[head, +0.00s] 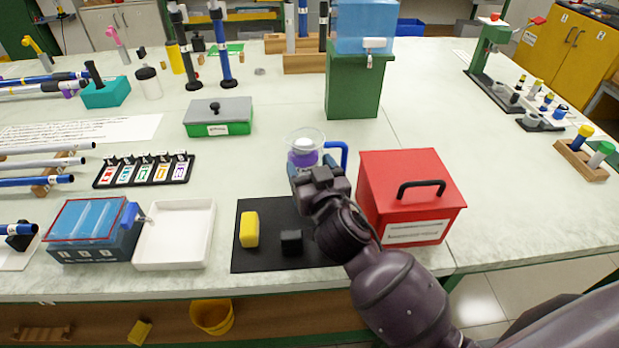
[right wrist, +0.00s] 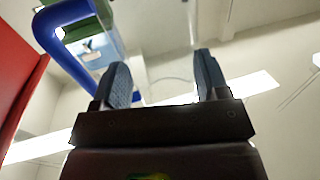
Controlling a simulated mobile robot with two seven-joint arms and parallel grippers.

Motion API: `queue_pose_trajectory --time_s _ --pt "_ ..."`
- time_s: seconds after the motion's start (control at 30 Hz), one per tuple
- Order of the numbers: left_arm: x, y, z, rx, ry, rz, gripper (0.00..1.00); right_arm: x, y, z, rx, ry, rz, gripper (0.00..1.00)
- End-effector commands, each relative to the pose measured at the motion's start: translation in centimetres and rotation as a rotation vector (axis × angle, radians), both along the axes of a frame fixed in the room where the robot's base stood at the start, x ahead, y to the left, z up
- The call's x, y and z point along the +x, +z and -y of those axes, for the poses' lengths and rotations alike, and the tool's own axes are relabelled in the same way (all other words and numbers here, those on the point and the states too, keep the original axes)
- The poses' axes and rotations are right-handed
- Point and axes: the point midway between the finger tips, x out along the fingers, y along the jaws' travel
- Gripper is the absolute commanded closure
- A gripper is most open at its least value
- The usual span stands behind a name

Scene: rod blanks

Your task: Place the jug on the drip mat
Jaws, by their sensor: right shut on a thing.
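The jug (head: 304,143) is clear, with a wide rim, a purple band and a blue handle. It appears upright, just beyond my right gripper (head: 318,179), which hides its lower part. In the right wrist view the blue handle (right wrist: 88,70) loops at the left of my right gripper (right wrist: 163,85). The fingers are apart, shut on the jug's see-through body. A black mat (head: 262,264), which looks like the drip mat, lies at the table's front, nearer than the jug. I cannot tell whether the jug touches the table. My left gripper is not in view.
A yellow block (head: 249,229) and a small black block (head: 291,242) sit on the mat. A red box (head: 410,190) stands close right of my gripper. A white tray (head: 175,234) lies left of the mat. A green-based dispenser (head: 353,88) stands behind. Table space behind the jug is clear.

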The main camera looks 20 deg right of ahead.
Motion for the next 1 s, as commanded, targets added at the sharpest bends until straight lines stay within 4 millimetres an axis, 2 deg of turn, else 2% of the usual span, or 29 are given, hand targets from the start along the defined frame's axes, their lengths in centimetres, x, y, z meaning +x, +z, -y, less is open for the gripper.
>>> queue_pose_trajectory --time_s 0.03,0.13,0.47,0.63,0.67,0.7,0.8,1.0 --pt "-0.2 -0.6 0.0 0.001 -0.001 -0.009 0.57 0.0 -1.4 0.0 -0.001 0.000 -0.007 0.70" --pt "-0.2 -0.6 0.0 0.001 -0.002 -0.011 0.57 0.0 -2.4 0.0 0.000 0.000 -0.006 0.70" --pt "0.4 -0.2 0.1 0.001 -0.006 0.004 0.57 0.0 -2.5 0.0 0.001 0.001 0.000 0.70" --pt "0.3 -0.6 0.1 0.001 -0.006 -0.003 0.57 0.0 -3.0 0.0 0.001 0.001 -0.003 0.70" --pt "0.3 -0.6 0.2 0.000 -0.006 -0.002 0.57 0.0 -3.0 0.0 0.001 0.001 -0.003 0.29" --pt "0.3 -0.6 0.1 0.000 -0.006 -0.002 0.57 0.0 -2.9 0.0 0.001 0.001 -0.002 0.23" --pt "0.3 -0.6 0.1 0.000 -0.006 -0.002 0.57 0.0 -2.9 0.0 0.000 0.001 -0.002 0.07" --pt "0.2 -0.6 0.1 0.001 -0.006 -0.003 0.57 0.0 -2.9 0.0 0.000 0.001 -0.002 0.06"
